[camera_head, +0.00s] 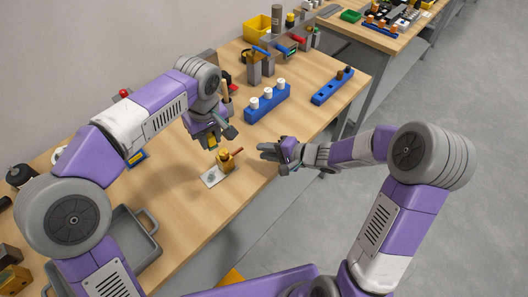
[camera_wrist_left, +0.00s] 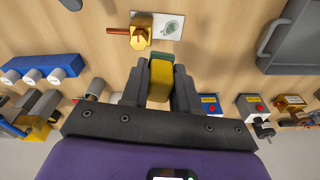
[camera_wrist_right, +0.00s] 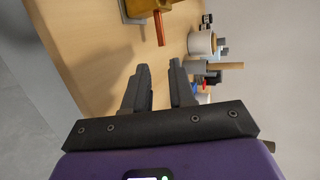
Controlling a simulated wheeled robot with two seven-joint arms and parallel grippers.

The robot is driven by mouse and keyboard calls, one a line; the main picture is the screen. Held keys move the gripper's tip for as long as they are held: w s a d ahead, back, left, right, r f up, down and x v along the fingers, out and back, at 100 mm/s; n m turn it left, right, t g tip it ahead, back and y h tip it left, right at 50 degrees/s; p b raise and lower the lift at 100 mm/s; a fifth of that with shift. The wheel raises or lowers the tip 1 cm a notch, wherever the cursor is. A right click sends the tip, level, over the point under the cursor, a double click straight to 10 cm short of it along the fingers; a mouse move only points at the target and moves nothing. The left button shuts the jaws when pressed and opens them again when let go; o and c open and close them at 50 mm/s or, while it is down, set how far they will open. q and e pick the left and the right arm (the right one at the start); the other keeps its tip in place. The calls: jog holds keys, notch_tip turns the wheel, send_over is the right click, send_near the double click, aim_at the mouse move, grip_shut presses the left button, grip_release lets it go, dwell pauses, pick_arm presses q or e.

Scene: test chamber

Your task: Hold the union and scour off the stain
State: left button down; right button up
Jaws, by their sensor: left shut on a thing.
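The brass union (camera_head: 225,157) sits on a pale plate (camera_head: 205,183) on the bench, with a copper pipe (camera_head: 237,152) sticking out sideways. A dark greenish stain (camera_wrist_left: 172,27) is on the plate beside the union (camera_wrist_left: 141,38) in the left wrist view. My left gripper (camera_head: 212,142) is shut on a yellow sponge with a green layer (camera_wrist_left: 160,78), held above the bench, apart from the union and plate.
A blue rack with white-topped pieces (camera_head: 267,103) and a longer blue rack (camera_head: 332,87) stand farther back. A grey tray (camera_head: 122,222) is on the near left of the bench. Tools and a yellow bin (camera_head: 257,28) stand at the back. Bench around the plate is clear.

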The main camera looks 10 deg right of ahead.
aim_at(235, 157)
jog(key=shift+s+a+y, duration=0.15)
jog(key=shift+a+y, duration=0.15)
jog(key=shift+a, duration=0.3)
jog(key=shift+w+a, duration=0.2)
jog(key=shift+a, duration=0.1)
jog(key=x, duration=1.1)
jog(key=shift+s+f, duration=0.1)
jog(key=shift+f, duration=0.05)
jog(key=shift+c, duration=0.3)
grip_shut()
